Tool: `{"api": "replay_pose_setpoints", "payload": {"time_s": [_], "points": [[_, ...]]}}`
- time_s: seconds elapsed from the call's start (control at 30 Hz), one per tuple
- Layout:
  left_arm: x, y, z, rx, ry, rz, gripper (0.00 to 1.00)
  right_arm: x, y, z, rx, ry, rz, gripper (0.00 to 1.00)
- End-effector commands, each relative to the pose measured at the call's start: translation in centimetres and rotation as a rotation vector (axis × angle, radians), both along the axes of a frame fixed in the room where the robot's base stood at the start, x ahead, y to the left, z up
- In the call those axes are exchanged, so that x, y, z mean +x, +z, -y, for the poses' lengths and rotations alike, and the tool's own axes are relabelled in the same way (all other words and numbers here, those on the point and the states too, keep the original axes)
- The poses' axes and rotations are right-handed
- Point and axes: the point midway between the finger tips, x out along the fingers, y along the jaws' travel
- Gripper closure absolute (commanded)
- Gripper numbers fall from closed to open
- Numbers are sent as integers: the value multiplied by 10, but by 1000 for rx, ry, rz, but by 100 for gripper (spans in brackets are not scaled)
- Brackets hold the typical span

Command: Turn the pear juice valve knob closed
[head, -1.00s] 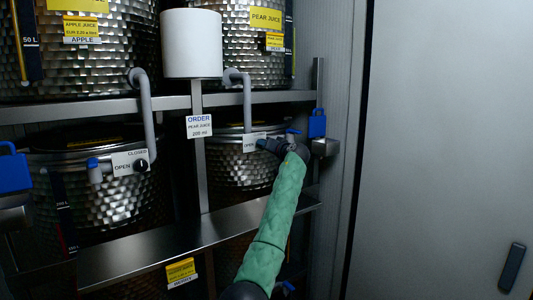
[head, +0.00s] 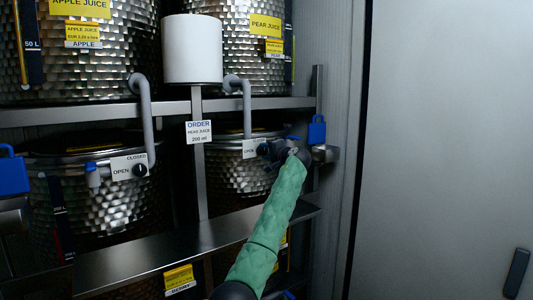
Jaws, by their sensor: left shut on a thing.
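The pear juice tank (head: 240,20) with its yellow label (head: 266,25) stands at the upper middle in the head view. A grey pipe runs down from it to a white valve plate (head: 249,149), where "OPEN" is partly readable. My left gripper (head: 266,149), on a green-sleeved arm from the bottom, is at the plate's right side and shut on the pear juice valve knob. The fingers and dark wrist hide the knob, so its pointing direction cannot be told. My right gripper is not in view.
The apple juice valve knob (head: 141,170) is on its own plate at the left. A white cylinder (head: 192,48) stands above the order sign (head: 199,131). A metal shelf (head: 170,250) runs below the valves. A plain grey door (head: 450,150) fills the right.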

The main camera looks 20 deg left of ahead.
Motion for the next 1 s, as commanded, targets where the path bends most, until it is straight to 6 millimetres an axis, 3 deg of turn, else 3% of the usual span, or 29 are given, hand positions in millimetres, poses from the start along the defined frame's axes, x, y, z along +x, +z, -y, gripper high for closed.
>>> {"api": "replay_pose_setpoints", "payload": {"time_s": [0.67,0.7,0.77,0.8,1.0], "points": [[0,0,-1,39,1,-50,86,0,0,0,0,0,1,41],[0,0,-1,39,1,-50,57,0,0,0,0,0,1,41],[0,0,-1,39,1,-50,45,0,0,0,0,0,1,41],[0,0,-1,38,2,-49,41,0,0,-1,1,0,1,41],[0,0,0,39,1,-49,41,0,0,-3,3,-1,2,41]]}}
